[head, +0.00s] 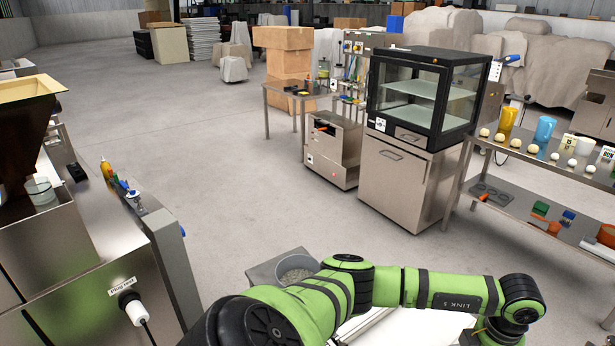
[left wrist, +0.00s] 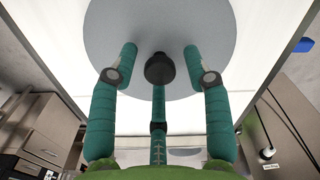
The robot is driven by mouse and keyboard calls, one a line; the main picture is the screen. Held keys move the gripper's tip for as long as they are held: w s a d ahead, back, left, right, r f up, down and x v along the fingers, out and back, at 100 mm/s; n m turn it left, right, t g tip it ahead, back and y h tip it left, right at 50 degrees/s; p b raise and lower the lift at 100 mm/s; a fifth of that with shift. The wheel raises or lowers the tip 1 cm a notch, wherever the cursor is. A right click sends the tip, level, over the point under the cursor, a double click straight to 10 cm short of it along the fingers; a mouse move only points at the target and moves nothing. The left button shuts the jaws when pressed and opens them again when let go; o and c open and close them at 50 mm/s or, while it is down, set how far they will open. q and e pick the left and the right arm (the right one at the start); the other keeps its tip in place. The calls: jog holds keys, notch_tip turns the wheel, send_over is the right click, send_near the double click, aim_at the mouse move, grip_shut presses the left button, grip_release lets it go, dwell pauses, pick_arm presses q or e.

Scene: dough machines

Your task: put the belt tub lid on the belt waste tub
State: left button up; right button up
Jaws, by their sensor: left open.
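The belt tub lid (left wrist: 215,35) looks like a flat grey disc with a dark knob (left wrist: 159,68), lying on a white surface in the left wrist view. My left gripper (left wrist: 160,50) is open, with its teal fingers spread on both sides of the knob and a middle finger pointing at it. I cannot tell whether any finger touches the knob. In the head view, a round grey tub (head: 296,266), perhaps the belt waste tub, stands behind my left arm, its front partly hidden. The lid and both grippers do not show in the head view.
A white surface (head: 415,328) lies under my left arm. A steel machine (head: 60,240) with a plug stands at left. A glass-fronted cabinet (head: 425,95) and a shelf table (head: 550,165) with dough balls stand at right. The floor between is clear.

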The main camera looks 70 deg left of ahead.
pick_arm(q)
grip_shut()
jog(key=shift+r, duration=0.1)
jog(key=shift+r+p, duration=1.6)
jog(key=shift+r, duration=0.8)
jog(key=shift+r+p, duration=0.6)
jog(key=shift+r, duration=0.45)
